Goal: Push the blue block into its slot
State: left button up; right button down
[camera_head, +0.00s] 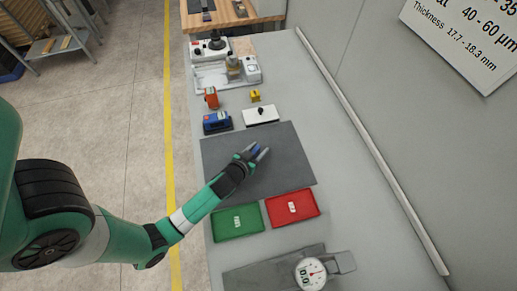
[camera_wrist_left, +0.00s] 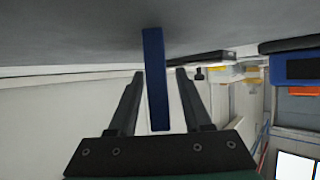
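The blue block (camera_head: 257,149) is a small dark blue piece at my left gripper on the dark grey mat (camera_head: 285,170). In the left wrist view the block (camera_wrist_left: 155,80) is a narrow upright bar between the two fingers, with a visible gap on each side. My left gripper (camera_head: 261,153) is open around it, and it also shows in the left wrist view (camera_wrist_left: 160,90). I cannot make out a slot for the block in either view. My right gripper is not in view.
A green tray (camera_head: 215,228) and a red tray (camera_head: 312,204) stand at the mat's near edge. A dial gauge (camera_head: 311,273) lies nearer. A blue device (camera_head: 217,122), an orange one (camera_head: 211,97) and a white plate (camera_head: 261,115) stand beyond. The mat around the gripper is clear.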

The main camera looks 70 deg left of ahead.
pick_arm(q)
jog(key=shift+r, duration=0.15)
jog(key=shift+s+d+r, duration=0.15)
jog(key=shift+s+d, duration=0.05)
jog(key=v, duration=1)
jog(key=shift+s+d+p, duration=0.15)
jog(key=shift+s+p, duration=0.05)
jog(key=shift+p, duration=0.2)
jog(key=shift+s+d+r, duration=0.2)
jog(key=shift+s+r, duration=0.1)
jog(key=shift+s, duration=0.05)
